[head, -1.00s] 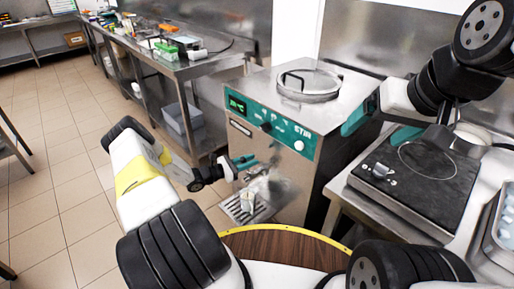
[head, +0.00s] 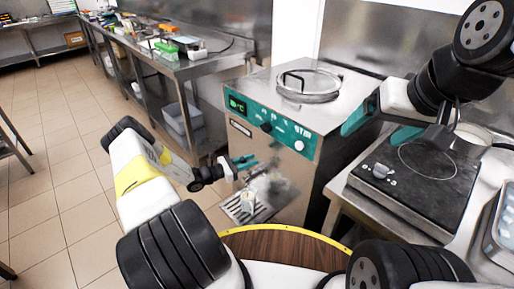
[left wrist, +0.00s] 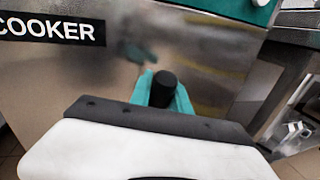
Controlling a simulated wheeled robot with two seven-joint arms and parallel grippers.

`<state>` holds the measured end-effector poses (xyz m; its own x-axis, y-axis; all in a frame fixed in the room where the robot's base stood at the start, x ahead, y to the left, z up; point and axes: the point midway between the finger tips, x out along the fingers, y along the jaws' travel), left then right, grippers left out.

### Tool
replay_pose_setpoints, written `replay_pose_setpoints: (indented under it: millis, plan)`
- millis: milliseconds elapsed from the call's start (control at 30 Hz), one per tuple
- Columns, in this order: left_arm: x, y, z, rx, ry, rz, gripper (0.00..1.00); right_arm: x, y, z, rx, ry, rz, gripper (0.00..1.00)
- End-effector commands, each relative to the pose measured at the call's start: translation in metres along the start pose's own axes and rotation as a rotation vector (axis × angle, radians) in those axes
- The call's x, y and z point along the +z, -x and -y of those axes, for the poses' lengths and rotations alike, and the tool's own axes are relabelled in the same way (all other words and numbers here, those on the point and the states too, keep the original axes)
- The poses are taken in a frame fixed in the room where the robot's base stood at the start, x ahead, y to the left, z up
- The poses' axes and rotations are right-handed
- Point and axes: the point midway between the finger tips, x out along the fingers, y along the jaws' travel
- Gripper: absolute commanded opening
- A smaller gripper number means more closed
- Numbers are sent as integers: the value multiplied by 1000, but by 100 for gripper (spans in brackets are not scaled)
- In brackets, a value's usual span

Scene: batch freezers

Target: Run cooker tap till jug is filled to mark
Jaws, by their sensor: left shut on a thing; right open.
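The cooker (head: 300,165) is a steel box with a teal control panel. Its tap (head: 262,170) is low on the front, and its black handle (left wrist: 163,90) shows in the left wrist view. My left gripper (head: 246,163) is shut on that handle, with teal fingers (left wrist: 163,97) on either side. A small pale jug (head: 248,201) stands upright on the drip tray (head: 232,212) below the tap. Its mark and fill level are too small to tell. My right gripper (head: 380,128) is open and empty, between the cooker and the hob.
A lidded opening (head: 308,85) is on the cooker's top. A round wooden top (head: 285,250) with a yellow rim is in front of me. The tiled floor at the left is clear.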

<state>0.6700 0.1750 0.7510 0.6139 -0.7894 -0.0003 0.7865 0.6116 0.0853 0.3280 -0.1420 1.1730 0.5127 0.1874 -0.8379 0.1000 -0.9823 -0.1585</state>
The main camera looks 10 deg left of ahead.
Motion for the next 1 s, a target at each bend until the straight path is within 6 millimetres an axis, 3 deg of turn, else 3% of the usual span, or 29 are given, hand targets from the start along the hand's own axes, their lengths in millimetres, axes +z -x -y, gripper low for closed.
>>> replay_pose_setpoints:
  millis: [367, 700, 1000]
  plan:
    - [2, -2, -2, -1, 1, -14, 0, 0, 0, 0, 0, 0, 0, 85]
    - [-1, -28, -7, -29, 69, -293, 0, 0, 0, 0, 0, 0, 0, 85]
    - [-4, -30, -8, -27, 87, -340, 0, 0, 0, 0, 0, 0, 0, 85]
